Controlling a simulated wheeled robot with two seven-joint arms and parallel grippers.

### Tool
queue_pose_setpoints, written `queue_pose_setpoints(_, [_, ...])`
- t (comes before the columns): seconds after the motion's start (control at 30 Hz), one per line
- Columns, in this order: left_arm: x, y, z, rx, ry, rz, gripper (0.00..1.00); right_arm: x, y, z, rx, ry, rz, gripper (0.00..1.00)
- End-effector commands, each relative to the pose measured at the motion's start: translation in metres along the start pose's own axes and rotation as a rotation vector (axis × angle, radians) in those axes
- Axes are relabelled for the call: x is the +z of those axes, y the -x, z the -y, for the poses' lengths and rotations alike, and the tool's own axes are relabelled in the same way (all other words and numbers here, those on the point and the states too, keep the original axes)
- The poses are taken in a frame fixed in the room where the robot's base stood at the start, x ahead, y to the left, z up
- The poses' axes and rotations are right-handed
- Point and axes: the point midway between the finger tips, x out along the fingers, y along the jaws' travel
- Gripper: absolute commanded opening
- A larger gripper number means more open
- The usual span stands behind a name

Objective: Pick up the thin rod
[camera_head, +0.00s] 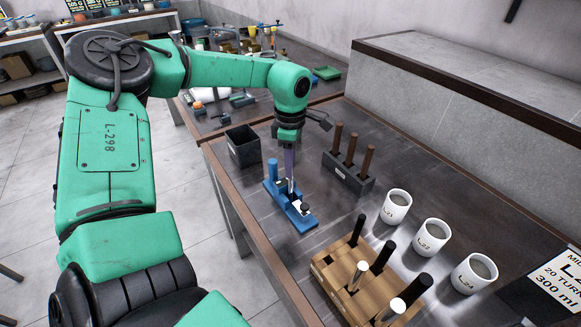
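My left gripper (290,183) points down over a small blue stand (296,208). Its fingers are narrow and small in the picture, so I cannot tell whether they are open or shut. No thin rod can be made out clearly at the fingertips; the gripper covers part of the stand. Several rods with black and silver ends stand upright in a wooden block (335,279) at the front. Three brown rods (351,150) stand in a grey holder (347,178) to the right of the gripper. My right gripper is not in view.
Three white cups (396,207) stand in a row to the right of the wooden block. An open dark box (243,146) is left of the stand. A raised grey ledge (470,85) bounds the table behind. A printed sign (560,285) lies at the right edge.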

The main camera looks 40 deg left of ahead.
Motion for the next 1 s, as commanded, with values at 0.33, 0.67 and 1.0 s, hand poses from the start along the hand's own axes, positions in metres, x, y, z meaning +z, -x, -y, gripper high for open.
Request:
queue_pose_setpoints(0.33, [0.000,0.001,0.000,0.001,0.000,0.001,0.00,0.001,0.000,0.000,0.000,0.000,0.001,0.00])
queue_pose_setpoints(0.67, [0.001,0.026,-0.001,0.006,0.000,0.004,0.00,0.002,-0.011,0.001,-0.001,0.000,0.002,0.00])
queue_pose_setpoints(1.0, [0.001,0.130,-0.002,0.009,0.002,0.000,0.00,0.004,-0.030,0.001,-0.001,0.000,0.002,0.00])
